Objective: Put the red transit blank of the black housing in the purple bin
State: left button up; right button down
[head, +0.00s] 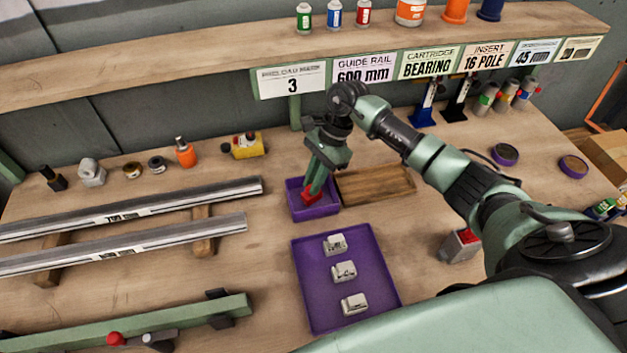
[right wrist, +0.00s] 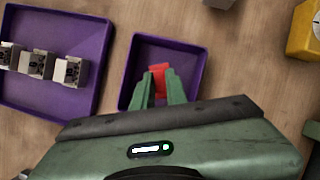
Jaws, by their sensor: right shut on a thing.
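The red transit blank (head: 311,197) is between the fingers of my right gripper (head: 314,186), which is shut on it. The gripper points down over the small purple bin (head: 320,211), with the blank inside the bin's outline. In the right wrist view the red blank (right wrist: 158,76) shows at the fingertips, with the purple bin (right wrist: 181,48) around it. I cannot tell whether the blank touches the bin floor. I cannot pick out the black housing with certainty. My left gripper does not show.
A larger purple tray (head: 382,250) with several grey blocks lies in front of the bin. A wooden tray (head: 376,185) stands right of the bin. Two metal rails (head: 150,202) lie at left, and a yellow object (head: 244,146) stands behind.

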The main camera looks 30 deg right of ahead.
jog(key=shift+f, duration=0.4)
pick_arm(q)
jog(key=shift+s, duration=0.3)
pick_arm(e)
jog(key=shift+f, duration=0.2)
jog(key=c, duration=1.4)
grip_release()
jog(key=shift+r, duration=0.1)
jog(key=shift+c, duration=0.2)
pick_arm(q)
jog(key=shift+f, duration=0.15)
